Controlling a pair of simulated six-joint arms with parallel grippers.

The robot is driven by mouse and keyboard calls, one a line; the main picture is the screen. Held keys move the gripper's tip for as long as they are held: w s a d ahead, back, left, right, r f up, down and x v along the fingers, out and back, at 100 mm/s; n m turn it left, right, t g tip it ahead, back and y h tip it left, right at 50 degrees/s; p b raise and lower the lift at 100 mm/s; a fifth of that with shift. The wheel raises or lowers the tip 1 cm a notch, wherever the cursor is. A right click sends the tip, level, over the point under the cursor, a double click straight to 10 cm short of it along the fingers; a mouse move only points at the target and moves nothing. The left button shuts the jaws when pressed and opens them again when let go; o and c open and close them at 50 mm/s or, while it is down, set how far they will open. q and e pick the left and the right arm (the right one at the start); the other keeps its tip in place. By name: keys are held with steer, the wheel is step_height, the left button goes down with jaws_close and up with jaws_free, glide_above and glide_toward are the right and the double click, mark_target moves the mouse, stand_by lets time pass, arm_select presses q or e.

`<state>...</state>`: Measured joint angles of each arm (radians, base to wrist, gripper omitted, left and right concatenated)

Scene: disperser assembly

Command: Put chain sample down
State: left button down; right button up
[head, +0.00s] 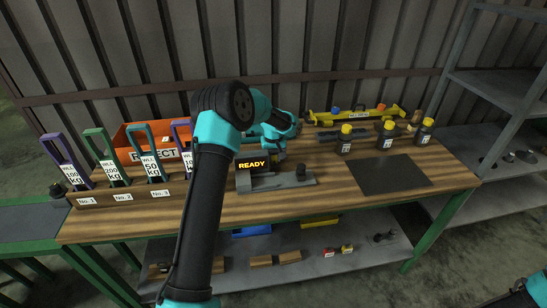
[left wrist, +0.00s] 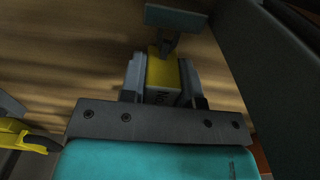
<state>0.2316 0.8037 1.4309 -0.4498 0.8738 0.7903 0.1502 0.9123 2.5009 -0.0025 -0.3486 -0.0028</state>
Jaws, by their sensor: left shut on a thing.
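My left gripper (left wrist: 162,78) is shut on a yellow-topped grey block (left wrist: 162,70) in the left wrist view. A dark stem and plate (left wrist: 176,16) show just beyond the block; I cannot tell whether they join it. I cannot tell whether the block is the chain sample. In the head view my left arm reaches over the bench behind the READY display (head: 252,164), and its fingers and the held thing are hidden there. My right gripper is not in view.
Colored handles with load labels stand in a numbered wooden rack (head: 120,197) at left, before an orange reject bin (head: 128,136). Yellow-capped bottles (head: 345,145) stand right of center. A dark mat (head: 390,174) is bare on the wooden bench (head: 340,195).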

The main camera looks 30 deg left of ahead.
arm_select(q)
steer(key=c, duration=0.8)
jaws_free()
steer(key=shift+f, duration=0.1)
steer(key=shift+c, duration=0.2)
step_height(320, 180, up, 12)
steer(key=shift+r, duration=0.2)
steer(key=shift+o, duration=1.2)
